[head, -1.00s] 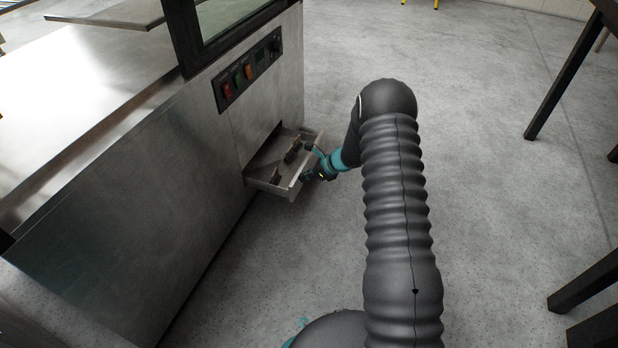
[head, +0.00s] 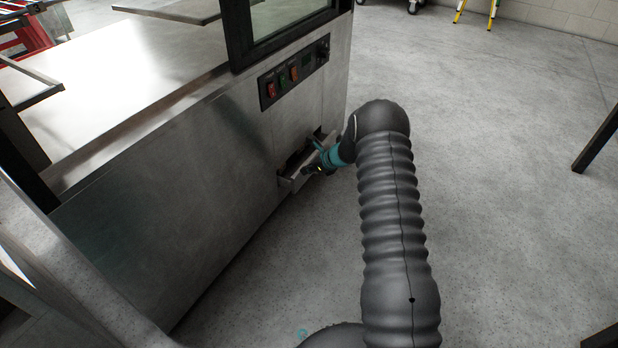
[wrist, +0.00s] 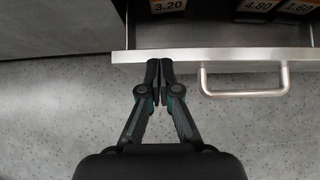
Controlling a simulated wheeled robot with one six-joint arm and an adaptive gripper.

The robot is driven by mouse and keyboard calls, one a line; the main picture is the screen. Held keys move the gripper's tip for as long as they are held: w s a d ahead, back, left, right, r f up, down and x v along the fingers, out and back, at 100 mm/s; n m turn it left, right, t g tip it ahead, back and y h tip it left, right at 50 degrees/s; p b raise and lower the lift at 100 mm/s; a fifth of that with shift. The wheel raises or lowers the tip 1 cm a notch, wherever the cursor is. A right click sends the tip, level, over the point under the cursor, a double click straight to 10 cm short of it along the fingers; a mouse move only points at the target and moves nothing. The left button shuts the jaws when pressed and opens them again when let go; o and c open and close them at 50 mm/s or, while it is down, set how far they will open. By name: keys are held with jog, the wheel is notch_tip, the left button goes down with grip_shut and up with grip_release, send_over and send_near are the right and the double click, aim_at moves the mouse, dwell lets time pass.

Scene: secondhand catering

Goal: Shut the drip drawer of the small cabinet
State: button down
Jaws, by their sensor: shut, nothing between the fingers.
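The drip drawer (head: 297,181) of the steel cabinet (head: 200,165) stands partly open, a short way out from the cabinet's face. In the wrist view the drawer's front edge (wrist: 225,55) runs across the top, with a bar handle (wrist: 245,93) to the right of my fingers. My gripper (wrist: 160,66) is shut and empty, its fingertips at the drawer front, left of the handle; they appear to touch it. In the head view my gripper (head: 316,170) is at the drawer front and hides part of it.
A switch panel (head: 292,72) sits above the drawer on the cabinet. Price labels (wrist: 168,5) show inside the drawer. Open concrete floor (head: 490,200) lies to the right. A dark table leg (head: 597,140) stands at the right edge, and a yellow ladder (head: 476,12) is far back.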

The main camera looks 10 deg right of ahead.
aim_at(299, 169)
jog(key=shift+w+a, duration=1.05)
jog(key=shift+w, duration=0.05)
jog(key=shift+w+a, duration=0.1)
jog(key=shift+a, duration=0.2)
